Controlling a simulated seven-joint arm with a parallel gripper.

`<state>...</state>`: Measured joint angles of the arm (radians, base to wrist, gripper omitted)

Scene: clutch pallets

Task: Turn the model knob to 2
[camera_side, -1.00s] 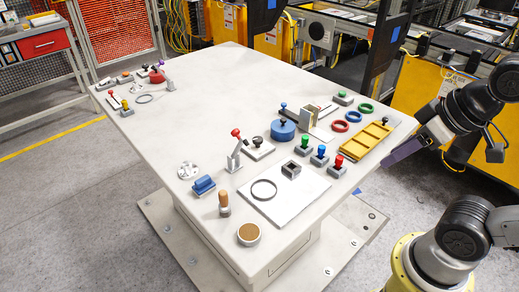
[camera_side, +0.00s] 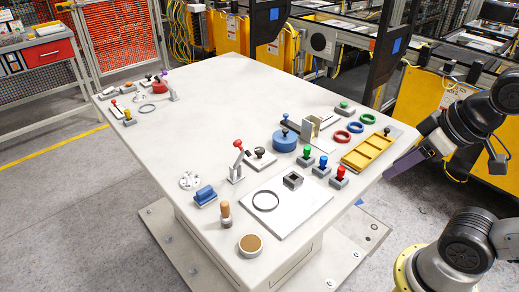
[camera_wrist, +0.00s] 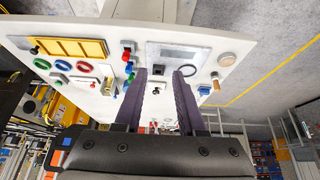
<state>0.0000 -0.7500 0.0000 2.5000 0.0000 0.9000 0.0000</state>
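I cannot tell for sure which part is the model knob, and no number marks are readable. A black knob (camera_side: 260,152) stands on a pale plate near the middle of the white table (camera_side: 215,110). A pale disc with small details (camera_side: 189,181) lies further left. My gripper (camera_side: 386,173) is at the table's right edge, apart from these parts. In the wrist view, my gripper's purple fingers (camera_wrist: 160,78) stand apart with nothing between them.
A yellow tray (camera_side: 368,152), coloured rings (camera_side: 342,137) and several coloured push buttons (camera_side: 322,159) lie nearest my gripper. A red-tipped lever (camera_side: 237,160) stands upright mid-table. A wooden-handled peg (camera_side: 225,212) stands near the front edge. The table's centre-left is clear.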

